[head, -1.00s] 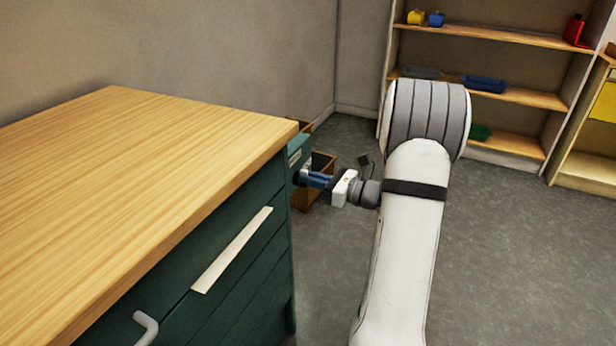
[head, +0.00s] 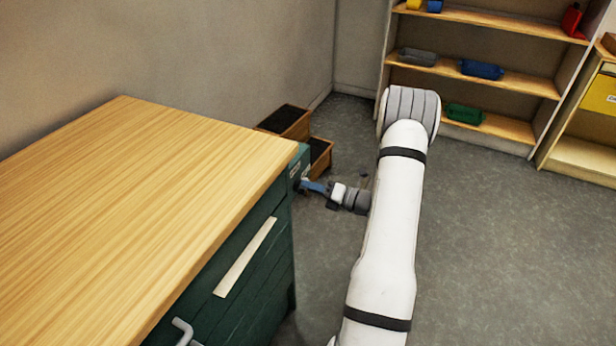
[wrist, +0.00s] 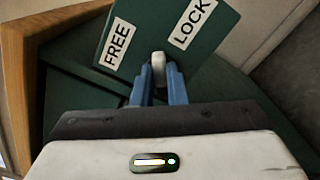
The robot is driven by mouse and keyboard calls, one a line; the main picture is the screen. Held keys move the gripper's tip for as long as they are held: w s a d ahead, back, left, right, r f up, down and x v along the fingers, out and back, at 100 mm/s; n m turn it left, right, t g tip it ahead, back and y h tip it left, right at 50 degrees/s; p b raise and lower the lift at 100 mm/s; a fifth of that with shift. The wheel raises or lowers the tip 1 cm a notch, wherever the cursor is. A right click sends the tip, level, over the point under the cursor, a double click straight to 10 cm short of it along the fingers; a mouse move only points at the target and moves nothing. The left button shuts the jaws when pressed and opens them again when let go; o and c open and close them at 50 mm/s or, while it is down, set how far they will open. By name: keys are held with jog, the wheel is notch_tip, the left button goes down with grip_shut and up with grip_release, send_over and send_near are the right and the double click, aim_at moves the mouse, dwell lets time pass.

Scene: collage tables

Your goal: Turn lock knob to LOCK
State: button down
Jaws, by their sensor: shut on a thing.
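The lock plate is a dark green panel (wrist: 150,35) with a white FREE label (wrist: 117,43) on the left and a white LOCK label (wrist: 192,23) on the right in the wrist view. A pale lock knob (wrist: 158,62) shows between the two labels. My gripper (wrist: 160,75) has its blue fingers on either side of the knob, shut on it. In the head view, my gripper (head: 309,186) is at the end of the green cabinet (head: 262,275), where the plate's edge shows. The knob is hidden there.
The cabinet's wooden top (head: 140,210) fills the left. Wooden steps (head: 290,122) with dark treads stand behind its far end. A shelf unit (head: 480,75) with coloured bins stands at the back. Grey floor (head: 490,220) is open to the right.

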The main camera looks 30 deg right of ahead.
jog(key=shift+d+f+m+p, duration=0.1)
jog(key=shift+f+m+p, duration=0.1)
jog(key=shift+m+p, duration=1.4)
jog(key=shift+d+f+m+p, duration=0.1)
jog(key=shift+f+m+p, duration=0.1)
jog(key=shift+m+p, duration=1.35)
jog(key=shift+m+b, duration=0.35)
jog(key=shift+m, duration=0.2)
jog(key=c, duration=1.4)
grip_release()
jog(key=shift+c, duration=0.2)
jog(key=v, duration=0.7)
jog(key=shift+s+d, duration=0.2)
jog(key=shift+s, duration=0.15)
